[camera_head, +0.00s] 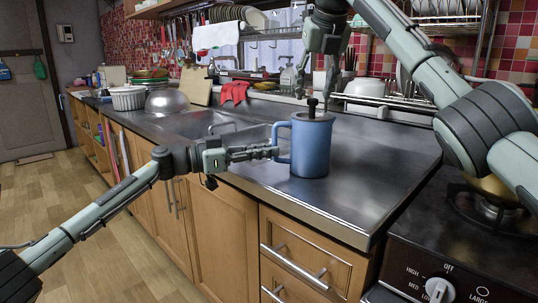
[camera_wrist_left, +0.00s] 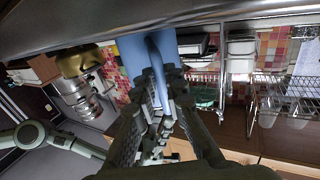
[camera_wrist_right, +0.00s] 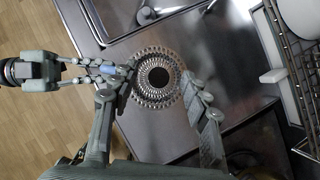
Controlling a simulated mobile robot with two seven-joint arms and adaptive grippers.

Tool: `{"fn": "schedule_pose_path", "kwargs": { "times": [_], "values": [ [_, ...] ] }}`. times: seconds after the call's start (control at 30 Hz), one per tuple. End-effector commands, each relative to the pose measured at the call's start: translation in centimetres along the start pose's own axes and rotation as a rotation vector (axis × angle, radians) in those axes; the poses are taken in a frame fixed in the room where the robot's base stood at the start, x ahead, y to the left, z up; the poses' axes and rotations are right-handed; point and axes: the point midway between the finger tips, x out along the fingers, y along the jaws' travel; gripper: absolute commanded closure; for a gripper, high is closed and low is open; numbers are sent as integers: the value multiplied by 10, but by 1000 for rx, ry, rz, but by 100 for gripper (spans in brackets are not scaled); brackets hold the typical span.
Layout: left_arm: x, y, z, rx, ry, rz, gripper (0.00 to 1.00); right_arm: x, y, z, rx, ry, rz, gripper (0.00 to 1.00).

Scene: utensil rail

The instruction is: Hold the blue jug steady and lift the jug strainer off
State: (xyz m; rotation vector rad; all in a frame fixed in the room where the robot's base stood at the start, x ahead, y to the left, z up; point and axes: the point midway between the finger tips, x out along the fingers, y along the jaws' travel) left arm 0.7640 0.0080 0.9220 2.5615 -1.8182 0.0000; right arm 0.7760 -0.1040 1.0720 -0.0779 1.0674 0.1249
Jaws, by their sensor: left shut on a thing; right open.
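The blue jug (camera_head: 311,152) stands upright on the steel counter; it also shows in the left wrist view (camera_wrist_left: 132,52). The jug strainer (camera_head: 318,115) sits in its mouth, with a dark knob standing up. In the right wrist view the strainer (camera_wrist_right: 144,87) is a perforated metal disc around the dark knob (camera_wrist_right: 158,76). My left gripper (camera_head: 272,151) is shut on the jug's handle at the jug's left side. My right gripper (camera_head: 316,88) points down above the knob, open, its fingers on either side of the strainer in the right wrist view.
A sink (camera_head: 205,124) lies left of the jug. A stove (camera_head: 460,255) is at the right front. A dish rack (camera_head: 385,100) stands behind at the right. The counter right of the jug (camera_head: 375,165) is clear.

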Motion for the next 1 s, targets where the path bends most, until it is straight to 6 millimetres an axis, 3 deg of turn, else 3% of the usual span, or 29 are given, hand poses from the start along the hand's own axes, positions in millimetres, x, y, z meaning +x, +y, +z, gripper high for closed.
{"fn": "schedule_pose_path", "kwargs": {
  "times": [0.3,0.5,0.93,1.0],
  "values": [
    [0,0,0,0,-1,-1,100,-67,0,1,0,-4,0,53],
    [0,0,0,0,-1,-1,100,-99,0,0,-1,-2,1,53],
    [0,0,0,0,0,-1,100,-111,0,0,-1,0,0,53],
    [0,0,0,0,0,-1,100,-111,0,0,-1,0,0,60]
  ]
}}
